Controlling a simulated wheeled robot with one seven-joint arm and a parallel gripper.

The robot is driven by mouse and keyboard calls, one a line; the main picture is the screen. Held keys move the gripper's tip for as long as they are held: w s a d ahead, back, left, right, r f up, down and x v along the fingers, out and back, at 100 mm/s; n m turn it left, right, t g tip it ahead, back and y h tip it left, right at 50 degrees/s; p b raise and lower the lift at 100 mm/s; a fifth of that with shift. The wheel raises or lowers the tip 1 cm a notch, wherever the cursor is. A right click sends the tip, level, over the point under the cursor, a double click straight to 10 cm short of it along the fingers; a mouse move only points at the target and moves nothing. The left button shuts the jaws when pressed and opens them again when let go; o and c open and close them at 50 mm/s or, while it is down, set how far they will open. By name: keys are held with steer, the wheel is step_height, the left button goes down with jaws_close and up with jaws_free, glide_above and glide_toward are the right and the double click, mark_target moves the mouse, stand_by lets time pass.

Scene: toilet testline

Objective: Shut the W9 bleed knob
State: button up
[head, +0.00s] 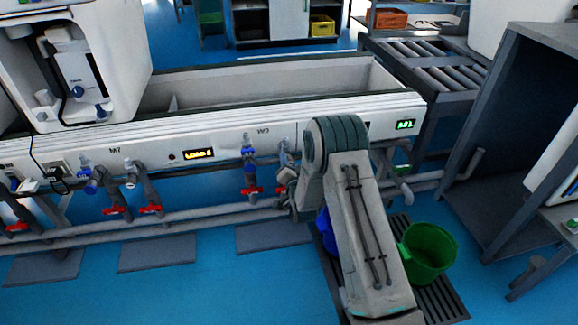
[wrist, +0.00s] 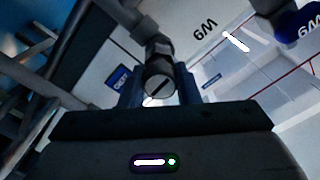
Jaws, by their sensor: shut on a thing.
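The W9 bleed knob (wrist: 159,88) shows in the wrist view as a small round grey knob with a dark slot across its face, on the end of a grey pipe fitting. My gripper (wrist: 157,100) is shut on it, with one blue-grey finger at each side. The slot runs diagonally in this view. The W9 label (wrist: 205,27) appears upside down beyond the knob. In the head view the W9 label (head: 263,131) is on the white bench front. My arm hides much of the gripper and the knob there.
A blue-topped valve with a red handle (head: 252,190) hangs just left of my gripper. More red-handled valves (head: 117,211) are under M7. A grey pipe (head: 225,210) runs low along the bench. A green bucket (head: 428,252) stands right of my arm. Blue floor is open in front.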

steer(key=shift+a+f+m, duration=0.1)
steer(key=shift+m, duration=0.3)
steer(key=o, duration=1)
steer(key=shift+a, duration=0.1)
steer(key=shift+s+d, duration=0.2)
steer(key=s+d+p, duration=0.1)
steer(key=s, duration=0.3)
steer(key=s+p, duration=0.1)
steer(key=s, duration=0.4)
steer(key=s+d, duration=0.1)
steer(key=s, duration=0.3)
steer(key=shift+s+d+p, duration=0.15)
steer(key=shift+d+p, duration=0.15)
steer(key=shift+p, duration=0.1)
